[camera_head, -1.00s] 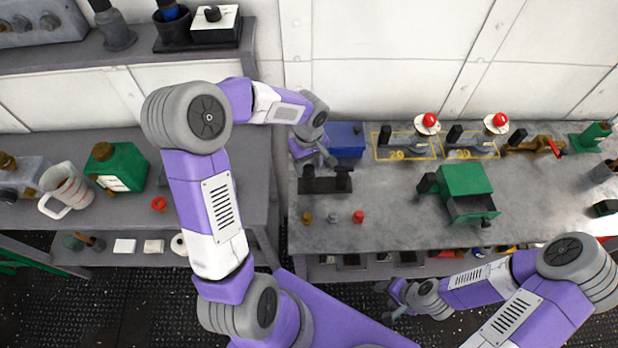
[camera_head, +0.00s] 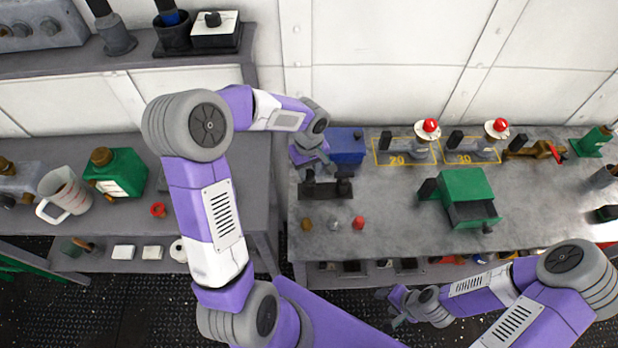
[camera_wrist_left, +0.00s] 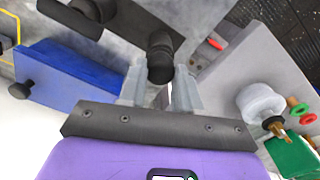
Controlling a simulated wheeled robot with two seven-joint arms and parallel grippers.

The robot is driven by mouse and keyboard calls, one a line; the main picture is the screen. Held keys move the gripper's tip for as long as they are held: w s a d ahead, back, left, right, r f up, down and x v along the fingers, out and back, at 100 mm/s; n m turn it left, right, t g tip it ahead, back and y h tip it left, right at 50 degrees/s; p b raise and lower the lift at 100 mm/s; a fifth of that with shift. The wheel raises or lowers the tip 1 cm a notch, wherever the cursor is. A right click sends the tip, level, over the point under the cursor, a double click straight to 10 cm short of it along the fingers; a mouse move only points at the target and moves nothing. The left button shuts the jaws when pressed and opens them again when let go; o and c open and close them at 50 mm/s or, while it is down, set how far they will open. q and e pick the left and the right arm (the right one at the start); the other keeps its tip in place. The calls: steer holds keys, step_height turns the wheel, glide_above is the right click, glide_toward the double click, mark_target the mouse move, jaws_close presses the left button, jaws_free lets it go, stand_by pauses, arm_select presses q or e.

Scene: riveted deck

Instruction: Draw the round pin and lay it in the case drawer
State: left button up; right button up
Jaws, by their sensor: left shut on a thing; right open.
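A black block (camera_head: 325,189) with upright knobbed pins stands near the bench's left end. My left gripper (camera_head: 311,176) is at its left part, shut on a black round-headed pin (camera_wrist_left: 160,60), seen between the fingertips in the left wrist view. The pin's lower part is hidden, so I cannot tell whether it is still seated. The other black knob (camera_head: 344,186) stands at the block's right end. The green case (camera_head: 462,184) is at mid-bench with its drawer (camera_head: 473,213) pulled out toward me; it looks empty. My right gripper (camera_head: 394,308) is open and empty, in front of the bench.
A blue box (camera_head: 346,145) stands right behind the block. Small brass, grey and red pegs (camera_head: 358,222) stand in front of it. Red-knobbed fixtures (camera_head: 430,128) stand in yellow outlines at the back. The bench between block and case is clear.

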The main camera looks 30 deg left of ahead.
arm_select(q)
steer(key=shift+r+p, duration=2.65)
steer(key=shift+r, duration=1.4)
